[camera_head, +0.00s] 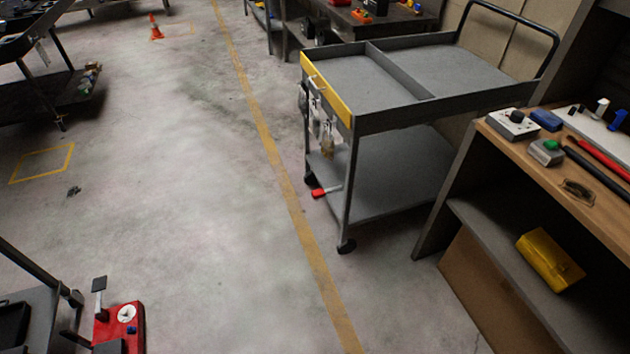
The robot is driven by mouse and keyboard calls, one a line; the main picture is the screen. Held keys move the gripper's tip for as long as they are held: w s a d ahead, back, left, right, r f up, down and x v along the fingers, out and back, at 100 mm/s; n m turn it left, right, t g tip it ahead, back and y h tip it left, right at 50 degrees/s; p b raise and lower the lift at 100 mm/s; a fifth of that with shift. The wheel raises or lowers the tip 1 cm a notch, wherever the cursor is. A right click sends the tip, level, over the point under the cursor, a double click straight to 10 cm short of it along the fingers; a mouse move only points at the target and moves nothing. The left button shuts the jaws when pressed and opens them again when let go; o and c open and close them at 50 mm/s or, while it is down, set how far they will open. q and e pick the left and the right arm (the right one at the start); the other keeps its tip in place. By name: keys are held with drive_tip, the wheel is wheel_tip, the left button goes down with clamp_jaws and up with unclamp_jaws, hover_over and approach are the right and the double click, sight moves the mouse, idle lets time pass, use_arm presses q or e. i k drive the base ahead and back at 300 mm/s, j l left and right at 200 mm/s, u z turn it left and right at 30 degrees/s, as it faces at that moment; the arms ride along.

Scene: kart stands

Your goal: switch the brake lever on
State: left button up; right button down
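A grey cart (400,118) with a yellow front edge stands right of centre. A small lever with a red end (320,193) sticks out low at its left side, just above the floor near the casters. It looks like the brake lever; whether it is on or off is too small to tell. At the bottom left, a red box (130,338) with a white dial carries an upright grey stalk with a dark pad (99,285). Neither of my grippers shows in the head view.
Several small items hang at the cart's yellow end. A wooden workbench (560,190) with tools stands at the right, with a yellow box (549,260) on its lower shelf. The floor (200,215) left of the cart is clear. An orange cone (156,30) stands far off.

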sight(318, 194)
drive_tip(key=i+j, duration=0.15)
drive_tip(key=i, duration=0.35)
drive_tip(key=i+j, duration=0.15)
drive_tip(key=i, duration=0.4)
drive_tip(key=i+j+z, duration=0.1)
drive_tip(key=i, duration=0.4)
